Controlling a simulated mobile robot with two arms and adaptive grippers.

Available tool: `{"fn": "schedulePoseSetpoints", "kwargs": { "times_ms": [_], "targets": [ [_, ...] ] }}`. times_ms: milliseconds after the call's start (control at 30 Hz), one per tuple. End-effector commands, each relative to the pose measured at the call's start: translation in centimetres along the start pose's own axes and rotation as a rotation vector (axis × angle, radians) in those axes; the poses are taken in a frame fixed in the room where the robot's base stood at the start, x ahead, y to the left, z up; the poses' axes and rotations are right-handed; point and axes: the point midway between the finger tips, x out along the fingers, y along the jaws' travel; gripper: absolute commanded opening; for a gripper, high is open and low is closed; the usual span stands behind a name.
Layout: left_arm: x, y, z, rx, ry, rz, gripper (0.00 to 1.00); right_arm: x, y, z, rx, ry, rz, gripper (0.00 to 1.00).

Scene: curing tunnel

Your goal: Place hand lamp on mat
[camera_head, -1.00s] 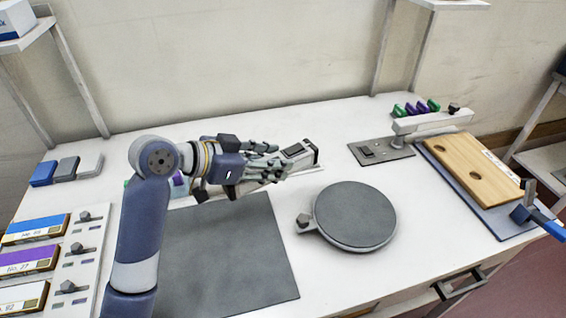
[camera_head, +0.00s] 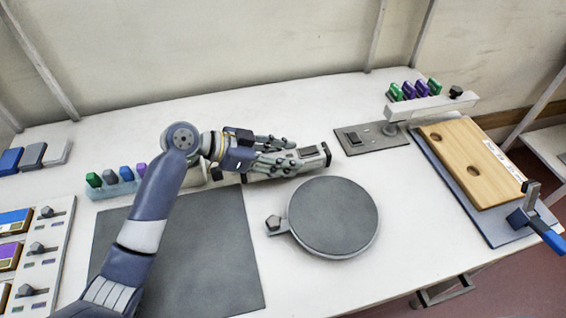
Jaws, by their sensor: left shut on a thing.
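The hand lamp (camera_head: 314,156) is a grey and black block-shaped body, seen in the head view behind the round plate. My left gripper (camera_head: 282,158) is shut on it, and its fingers hide the lamp's left part. Whether the lamp touches the surface below cannot be told. The dark grey mat (camera_head: 190,255) lies flat on the white table, to the left of and nearer than the lamp. My left arm crosses over the mat and hides part of it. My right gripper is not in view.
A round grey plate (camera_head: 333,216) stands just in front of the lamp. A rack with coloured pieces (camera_head: 122,188) is behind the mat. A wooden board (camera_head: 465,160) and a blue-handled clamp (camera_head: 538,222) are at right. Labelled boxes (camera_head: 12,222) stand at left.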

Motion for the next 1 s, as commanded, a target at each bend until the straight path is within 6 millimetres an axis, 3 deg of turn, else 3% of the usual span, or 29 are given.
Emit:
{"fn": "schedulePoseSetpoints", "kwargs": {
  "times_ms": [200,567,600,700,1000],
  "targets": [
    [1.2,0.0,2.2,-0.003,0.003,0.0,0.03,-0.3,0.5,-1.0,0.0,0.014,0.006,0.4],
    [1.5,0.0,2.6,0.0,0.002,-0.001,0.03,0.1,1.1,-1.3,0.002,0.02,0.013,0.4],
    [1.5,0.0,2.8,-0.001,0.0,0.0,0.4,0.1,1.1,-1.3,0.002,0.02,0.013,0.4],
    [1.4,0.0,2.7,-0.001,-0.001,0.0,0.58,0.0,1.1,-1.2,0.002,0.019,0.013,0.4],
    [1.4,0.0,2.6,-0.002,-0.001,0.0,0.58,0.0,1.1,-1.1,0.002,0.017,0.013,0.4]
  ]
}}
